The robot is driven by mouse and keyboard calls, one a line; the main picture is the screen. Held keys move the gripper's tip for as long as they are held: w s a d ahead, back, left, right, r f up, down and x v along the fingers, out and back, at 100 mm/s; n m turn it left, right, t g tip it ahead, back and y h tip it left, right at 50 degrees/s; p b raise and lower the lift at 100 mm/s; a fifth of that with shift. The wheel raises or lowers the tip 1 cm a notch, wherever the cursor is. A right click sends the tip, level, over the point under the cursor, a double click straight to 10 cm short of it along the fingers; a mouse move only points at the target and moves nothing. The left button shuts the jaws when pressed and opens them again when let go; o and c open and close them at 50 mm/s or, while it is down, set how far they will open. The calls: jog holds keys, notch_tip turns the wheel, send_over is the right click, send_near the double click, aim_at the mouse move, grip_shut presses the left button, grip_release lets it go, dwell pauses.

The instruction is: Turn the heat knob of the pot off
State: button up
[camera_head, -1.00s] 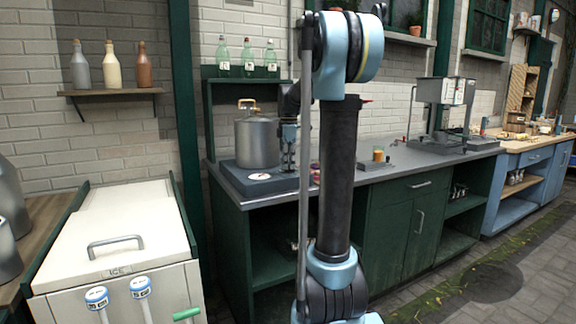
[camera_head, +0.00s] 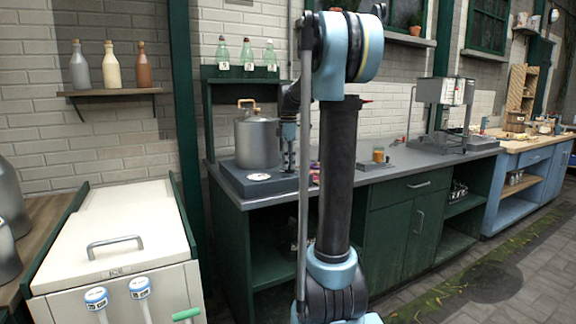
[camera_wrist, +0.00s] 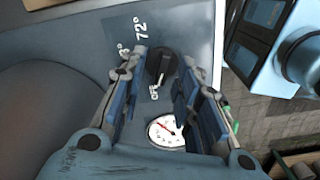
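The grey metal pot (camera_head: 257,143) with a brass-coloured handle stands on a blue-grey heater base (camera_head: 240,182) at the left end of the counter. In the wrist view, the black heat knob (camera_wrist: 162,64) sits on the base's top, with "72°" and another partly hidden temperature mark beyond it and "OFF" on its near side. I cannot tell clearly which mark it points to. A round white gauge (camera_wrist: 166,131) lies nearer. My gripper (camera_wrist: 162,78) points down over the base, its fingers open on either side of the knob, with no clear contact. In the head view the fingertips are small.
The dark counter top (camera_head: 425,160) runs right, with a small amber jar (camera_head: 378,155) and a metal apparatus (camera_head: 445,92) on it. Green bottles (camera_head: 247,58) stand on a shelf behind the pot. A white ice chest (camera_head: 125,225) is at the left.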

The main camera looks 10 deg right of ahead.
notch_tip(320, 180, up, 11)
jog(key=shift+r, duration=0.2)
dwell(0.3)
jog(key=s+f+m+t, duration=0.2)
jog(key=s+f+m, duration=1.5)
jog(key=s+f, duration=1.5)
jog(key=s, duration=0.3)
jog(key=shift+f, duration=0.4)
